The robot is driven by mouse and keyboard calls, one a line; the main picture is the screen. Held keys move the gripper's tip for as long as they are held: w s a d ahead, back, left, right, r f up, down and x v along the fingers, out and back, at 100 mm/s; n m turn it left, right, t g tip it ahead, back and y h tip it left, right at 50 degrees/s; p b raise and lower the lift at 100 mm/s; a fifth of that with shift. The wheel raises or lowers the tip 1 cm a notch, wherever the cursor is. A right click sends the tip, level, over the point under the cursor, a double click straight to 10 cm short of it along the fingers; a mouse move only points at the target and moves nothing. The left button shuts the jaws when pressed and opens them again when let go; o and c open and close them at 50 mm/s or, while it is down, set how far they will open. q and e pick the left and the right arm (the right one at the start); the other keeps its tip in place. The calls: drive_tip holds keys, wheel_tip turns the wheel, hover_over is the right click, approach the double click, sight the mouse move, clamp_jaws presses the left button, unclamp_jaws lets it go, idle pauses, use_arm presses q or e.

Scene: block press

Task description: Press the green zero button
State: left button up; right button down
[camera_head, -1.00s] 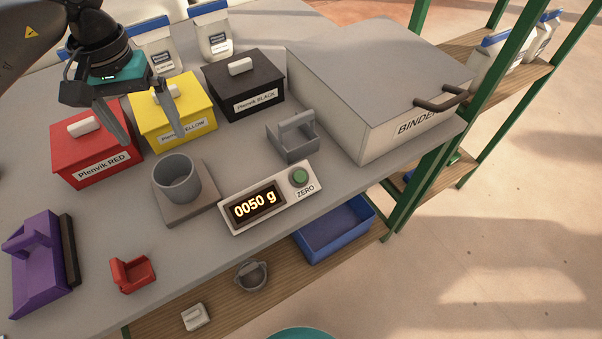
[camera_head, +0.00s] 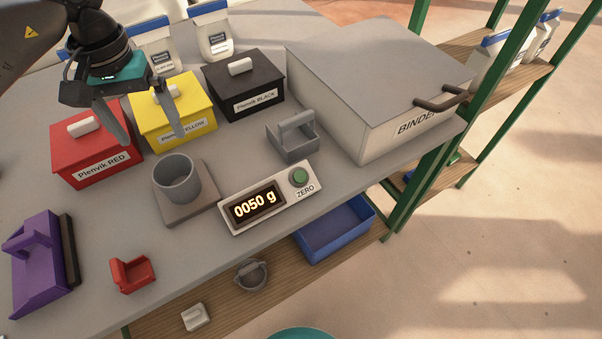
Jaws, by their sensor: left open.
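The green zero button (camera_head: 299,177) sits at the right end of a white scale display unit (camera_head: 270,197), above the printed word ZERO. The display (camera_head: 255,205) reads "0050 g". A grey cup (camera_head: 177,181) stands on the square weighing plate (camera_head: 191,212) left of the display. My left gripper (camera_head: 153,140) is open and empty, fingers pointing down, in front of the red and yellow boxes at upper left. It is well to the left of the button and apart from it. My right gripper is not in view.
Red (camera_head: 95,150), yellow (camera_head: 178,112) and black (camera_head: 243,86) lidded boxes stand behind the scale. A grey handled block (camera_head: 292,142) and a large binder box (camera_head: 375,90) are behind the button.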

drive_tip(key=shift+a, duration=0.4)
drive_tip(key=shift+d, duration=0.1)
